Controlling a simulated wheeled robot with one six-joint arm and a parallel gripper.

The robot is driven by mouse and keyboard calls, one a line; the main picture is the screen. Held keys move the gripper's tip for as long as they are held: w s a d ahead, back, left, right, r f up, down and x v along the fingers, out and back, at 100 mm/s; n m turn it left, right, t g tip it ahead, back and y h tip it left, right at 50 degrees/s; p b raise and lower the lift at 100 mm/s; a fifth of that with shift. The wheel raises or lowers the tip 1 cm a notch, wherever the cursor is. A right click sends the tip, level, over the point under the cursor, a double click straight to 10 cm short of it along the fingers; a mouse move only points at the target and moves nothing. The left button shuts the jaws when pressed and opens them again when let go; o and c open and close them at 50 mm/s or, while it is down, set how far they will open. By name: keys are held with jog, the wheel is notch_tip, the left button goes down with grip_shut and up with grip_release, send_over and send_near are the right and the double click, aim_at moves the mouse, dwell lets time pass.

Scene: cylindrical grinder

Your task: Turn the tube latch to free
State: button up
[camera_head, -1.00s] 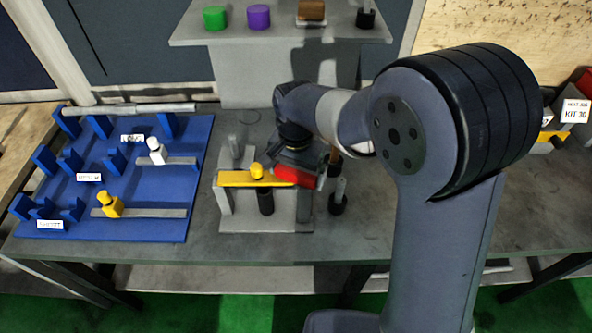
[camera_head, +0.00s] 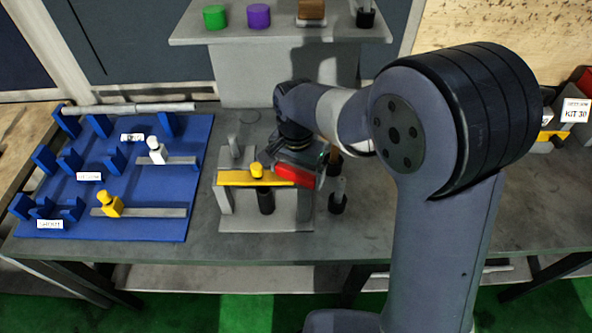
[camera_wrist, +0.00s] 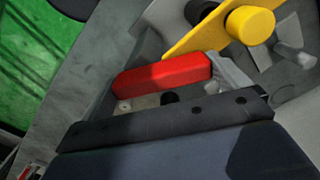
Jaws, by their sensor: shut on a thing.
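A yellow bar latch (camera_head: 235,179) lies across the top of a grey fixture on the bench. It has a round yellow knob (camera_head: 257,170) and a red handle (camera_head: 297,175) at its right end. In the wrist view the red handle (camera_wrist: 165,76) lies in front of my gripper's dark body, with the yellow bar (camera_wrist: 200,34) and knob (camera_wrist: 250,25) beyond it. My gripper (camera_head: 290,158) is at the red handle and shut on it. The fingertips are mostly hidden in both views.
A blue rack (camera_head: 145,220) with a yellow and a white clamp stands at the left. Dark-based posts (camera_head: 338,198) stand close to the fixture's right. A grey shelf (camera_head: 285,35) with green and purple cylinders is behind. The bench front is clear.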

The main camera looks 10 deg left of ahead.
jog(key=m, duration=0.3)
jog(key=w+m, duration=0.1)
jog(key=m, duration=0.1)
jog(key=shift+d+m, duration=0.25)
jog(key=shift+m, duration=0.05)
jog(key=m, duration=0.4)
jog(key=d+m, duration=0.1)
jog(key=m, duration=0.1)
jog(key=shift+w+b, duration=0.35)
jog(key=shift+r, duration=0.1)
jog(key=o, duration=1)
notch_tip(320, 180, up, 11)
jog(key=shift+f+b, duration=0.1)
jog(key=shift+b, duration=0.45)
